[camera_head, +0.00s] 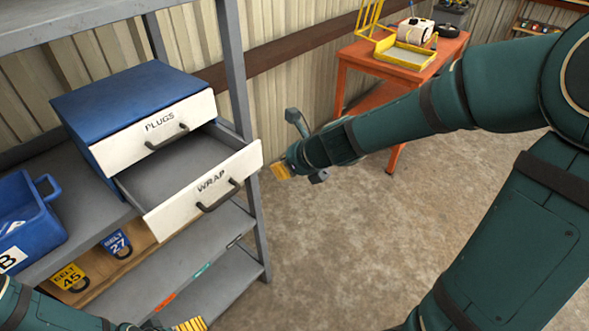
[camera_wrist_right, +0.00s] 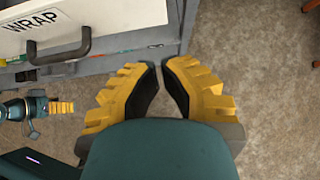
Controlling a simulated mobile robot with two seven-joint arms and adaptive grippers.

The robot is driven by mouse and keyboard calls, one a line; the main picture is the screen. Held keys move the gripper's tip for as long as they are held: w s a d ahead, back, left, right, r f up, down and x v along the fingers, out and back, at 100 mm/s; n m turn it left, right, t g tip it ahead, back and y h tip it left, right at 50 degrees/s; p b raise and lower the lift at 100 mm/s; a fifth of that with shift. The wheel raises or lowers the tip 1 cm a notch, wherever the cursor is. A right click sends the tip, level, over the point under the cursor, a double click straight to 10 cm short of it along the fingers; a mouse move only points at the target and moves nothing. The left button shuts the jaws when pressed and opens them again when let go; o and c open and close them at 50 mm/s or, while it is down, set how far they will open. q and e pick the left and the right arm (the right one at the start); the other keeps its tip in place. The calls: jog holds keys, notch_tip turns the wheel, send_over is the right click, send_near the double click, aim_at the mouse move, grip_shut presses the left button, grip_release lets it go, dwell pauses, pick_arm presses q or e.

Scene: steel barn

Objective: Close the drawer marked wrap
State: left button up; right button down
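The drawer marked WRAP (camera_head: 201,191) is pulled out of a blue cabinet (camera_head: 134,88), below the PLUGS drawer (camera_head: 155,133), which looks shut. Its grey inside shows no contents. Its white front and dark handle also show in the right wrist view (camera_wrist_right: 107,14). My right gripper (camera_head: 281,171) is just right of the drawer front's right end, apart from it. In the right wrist view its yellow fingertips (camera_wrist_right: 159,66) nearly meet with nothing between them. My left gripper (camera_head: 190,325) is low at the bottom edge, partly cut off; its finger opening cannot be made out.
The cabinet stands on a grey steel shelf unit with an upright (camera_head: 238,75) close behind the drawer. A blue bin (camera_head: 28,222) stands left of it. Belts hang below on a board (camera_head: 130,262). An orange table (camera_head: 375,72) stands at the back. The floor to the right is clear.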

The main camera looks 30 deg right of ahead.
aim_at(260, 162)
jog(key=w, duration=0.1)
jog(key=w+a+f, duration=0.1)
jog(key=w, duration=0.2)
jog(key=shift+w+a+f, duration=0.2)
jog(key=shift+a+f, duration=0.15)
jog(key=shift+f, duration=0.05)
pick_arm(q)
jog(key=shift+s+f, duration=0.15)
jog(key=shift+f, duration=0.25)
pick_arm(e)
jog(key=shift+w+a, duration=0.2)
jog(key=shift+w, duration=0.35)
pick_arm(q)
jog(key=shift+a+r, duration=0.1)
pick_arm(e)
jog(key=shift+w+d, duration=0.1)
jog(key=shift+w, duration=0.05)
